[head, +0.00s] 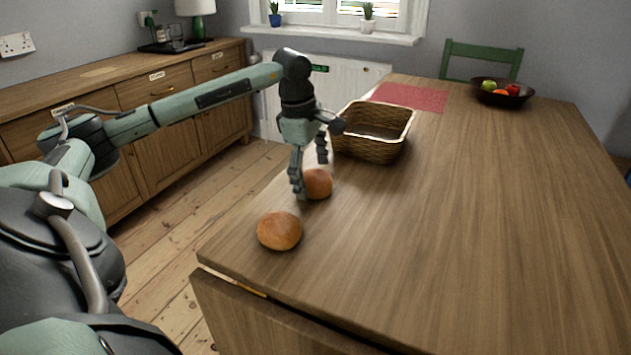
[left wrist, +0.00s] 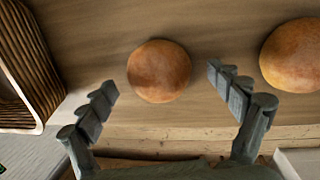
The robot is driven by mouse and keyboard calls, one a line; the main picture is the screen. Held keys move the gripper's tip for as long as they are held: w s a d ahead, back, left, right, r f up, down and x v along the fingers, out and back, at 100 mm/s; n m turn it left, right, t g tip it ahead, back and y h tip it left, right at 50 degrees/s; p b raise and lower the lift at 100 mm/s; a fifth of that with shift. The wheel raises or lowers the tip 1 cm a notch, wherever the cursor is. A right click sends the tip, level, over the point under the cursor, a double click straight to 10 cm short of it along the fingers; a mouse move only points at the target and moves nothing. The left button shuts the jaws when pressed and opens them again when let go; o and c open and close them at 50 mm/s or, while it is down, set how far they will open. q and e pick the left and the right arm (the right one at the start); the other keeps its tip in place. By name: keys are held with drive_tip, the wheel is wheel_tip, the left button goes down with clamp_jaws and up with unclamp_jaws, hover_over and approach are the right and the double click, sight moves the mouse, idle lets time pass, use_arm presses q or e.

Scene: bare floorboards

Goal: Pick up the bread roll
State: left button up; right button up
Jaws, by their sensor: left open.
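Two round brown bread rolls lie on the wooden table. The nearer bread roll (head: 279,230) sits close to the table's left edge, and the farther bread roll (head: 318,183) sits beside my left gripper (head: 308,178). My left gripper is open and empty, with its fingers pointing down. In the left wrist view, one bread roll (left wrist: 159,71) lies ahead of the gap between the open fingertips (left wrist: 162,92). The other bread roll (left wrist: 292,55) lies to the right, outside the fingers. My right gripper is not in view.
A wicker basket (head: 372,150) stands just beyond the farther roll; it shows at the left in the left wrist view (left wrist: 30,65). A red mat (head: 410,97) and a dark fruit bowl (head: 502,99) are at the far end. The table's (head: 450,220) middle and right are clear.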

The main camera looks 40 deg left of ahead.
use_arm(q)
drive_tip(key=shift+f, duration=0.45)
drive_tip(key=shift+w+f, duration=0.1)
drive_tip(key=shift+w, duration=0.05)
drive_tip(key=c, duration=1.1)
drive_tip(key=shift+c, duration=0.2)
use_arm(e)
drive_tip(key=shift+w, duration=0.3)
